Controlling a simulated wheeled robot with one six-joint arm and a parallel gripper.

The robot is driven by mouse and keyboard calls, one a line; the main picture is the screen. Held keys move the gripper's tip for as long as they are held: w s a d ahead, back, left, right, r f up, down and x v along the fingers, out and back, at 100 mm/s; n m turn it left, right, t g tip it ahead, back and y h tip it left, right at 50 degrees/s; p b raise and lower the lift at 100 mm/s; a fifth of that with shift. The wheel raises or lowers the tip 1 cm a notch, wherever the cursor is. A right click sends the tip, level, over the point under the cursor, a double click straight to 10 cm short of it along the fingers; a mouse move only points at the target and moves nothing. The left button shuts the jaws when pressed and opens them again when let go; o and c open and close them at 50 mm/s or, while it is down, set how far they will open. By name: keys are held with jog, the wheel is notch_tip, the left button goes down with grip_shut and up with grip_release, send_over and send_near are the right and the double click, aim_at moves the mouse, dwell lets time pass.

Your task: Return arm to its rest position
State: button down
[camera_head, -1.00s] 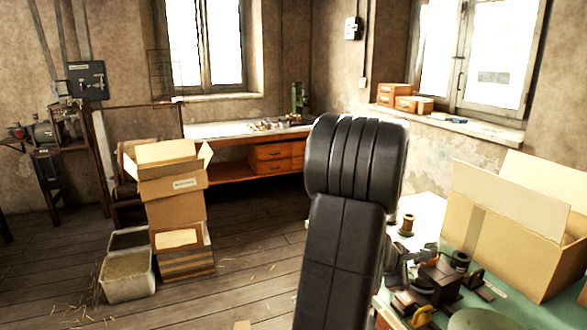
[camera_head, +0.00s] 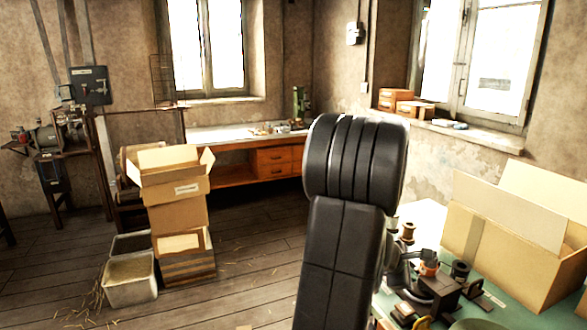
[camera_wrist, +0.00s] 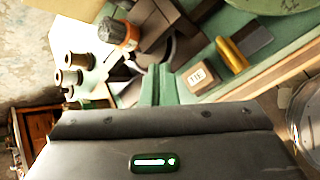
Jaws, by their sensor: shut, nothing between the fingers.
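My black arm (camera_head: 343,235) stands upright in front of the bench in the head view and hides part of it. My gripper's end is mostly hidden behind the arm there. In the wrist view my gripper (camera_wrist: 158,88) is shut and empty above the green bench top. A dark device (camera_head: 440,292), possibly the press, stands on the bench right of my arm; dark parts (camera_wrist: 155,20) also show at the top of the wrist view.
A large open carton (camera_head: 500,235) stands on the green bench (camera_head: 432,215) at right. Stacked cartons (camera_head: 180,215) and a bin (camera_head: 130,278) stand on the floor at left. A brass cylinder (camera_wrist: 232,55) and a labelled block (camera_wrist: 197,78) lie near the fingers. Floor between is clear.

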jog(key=b, duration=0.4)
send_over(402, 309)
notch_tip(402, 309, down, 6)
jog(key=shift+s+r, duration=0.1)
jog(key=shift+r, duration=0.1)
jog(key=shift+f+b, duration=0.1)
jog(key=shift+b, duration=0.8)
